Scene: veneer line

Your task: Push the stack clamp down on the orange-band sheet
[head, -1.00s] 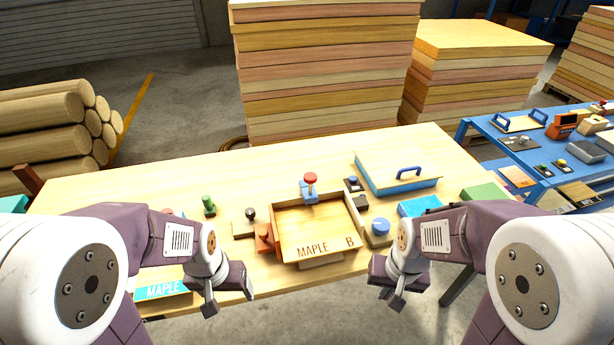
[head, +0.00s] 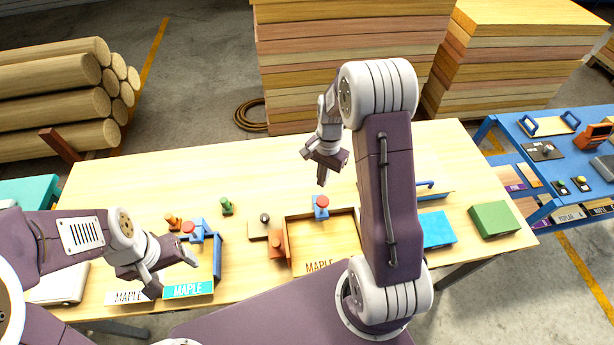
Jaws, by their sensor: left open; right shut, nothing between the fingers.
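A second red knob on a blue block (head: 189,227) is further left, near a blue frame. I cannot tell an orange-band sheet in this view; my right arm hides the tray's right part. My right gripper (head: 322,178) is shut and empty, raised above the table and appearing just behind the tray clamp, apart from it.
A green peg (head: 227,207) stands further left. A green box (head: 494,219) is at the right. The back left of the table (head: 180,170) is clear.

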